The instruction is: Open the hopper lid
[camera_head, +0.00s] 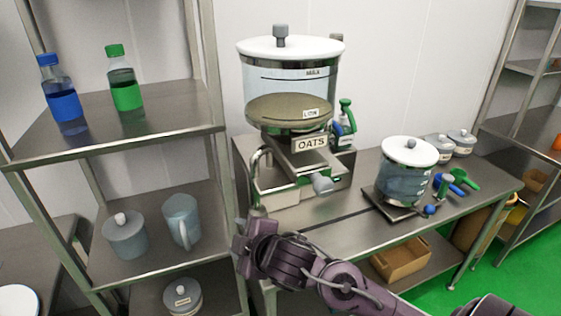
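The hopper (262,88) is a large clear drum marked MAX, LOW and OATS. It stands on a steel dispenser on the counter, with oats lying in its lower part. Its white round lid (312,47) sits flat on top and is closed, with a grey knob (281,35) standing up from it. My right gripper (240,243) is low at the counter's front left edge, well below the lid and apart from it. Its fingers are too small and dark to tell open from shut. My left gripper is out of view.
A steel shelf (140,128) at left holds blue and green bottles, a lidded pot and a jug. A smaller white-lidded vessel (404,178) stands on the counter at right. A green spray bottle (346,122) stands behind the hopper. The air above the lid is clear.

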